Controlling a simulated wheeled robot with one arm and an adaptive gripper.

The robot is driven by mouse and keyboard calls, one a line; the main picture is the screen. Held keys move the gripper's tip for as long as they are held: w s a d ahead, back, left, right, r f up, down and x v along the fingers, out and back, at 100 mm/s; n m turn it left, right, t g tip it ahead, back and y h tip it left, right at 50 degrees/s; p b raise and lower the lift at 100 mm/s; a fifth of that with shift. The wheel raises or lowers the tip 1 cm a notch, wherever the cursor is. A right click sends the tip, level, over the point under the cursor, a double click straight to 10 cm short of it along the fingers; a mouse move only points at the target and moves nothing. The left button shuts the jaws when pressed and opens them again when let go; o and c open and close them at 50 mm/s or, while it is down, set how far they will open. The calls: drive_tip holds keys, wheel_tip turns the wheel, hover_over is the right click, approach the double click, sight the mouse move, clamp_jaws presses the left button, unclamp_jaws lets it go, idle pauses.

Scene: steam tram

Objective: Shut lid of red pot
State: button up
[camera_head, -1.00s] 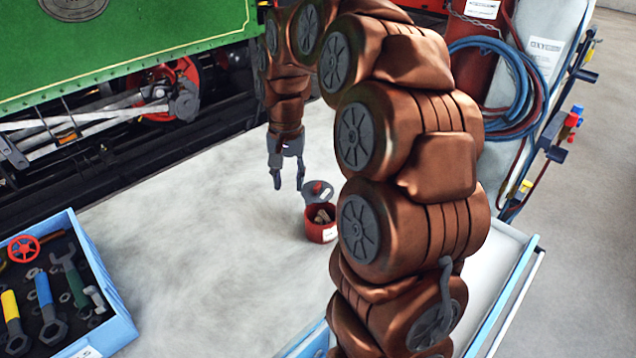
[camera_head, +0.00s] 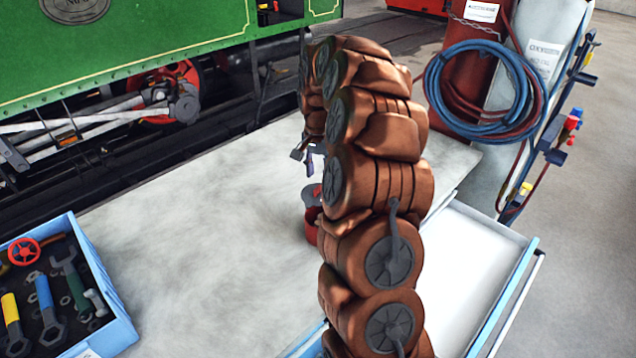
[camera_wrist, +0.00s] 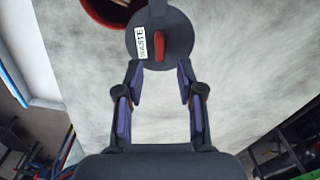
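The red pot (camera_head: 311,226) stands on the pale worktop in the head view, its right side hidden by my arm. Its dark grey lid (camera_head: 309,196) is open at the pot's far side. In the wrist view the round lid (camera_wrist: 176,44) shows a red handle and a white label, and part of the open pot (camera_wrist: 104,14) shows at the top left. My gripper (camera_wrist: 160,76) is open and empty, its fingertips spread just short of the lid's near edge. In the head view my gripper (camera_head: 305,160) is small, just beyond the lid. Contact cannot be told.
A blue tray (camera_head: 112,290) of tools lies at the left. An open drawer (camera_head: 470,262) sticks out at the right. Gas cylinders with coiled hoses (camera_head: 480,90) stand behind it, and a green tram (camera_head: 150,35) at the back. The worktop (camera_head: 200,230) left of the pot is clear.

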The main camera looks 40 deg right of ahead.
sight(318, 187)
drive_tip(key=shift+f+p, duration=0.7)
drive_tip(key=shift+f, duration=1.75)
drive_tip(key=shift+c, duration=0.2)
clamp_jaws()
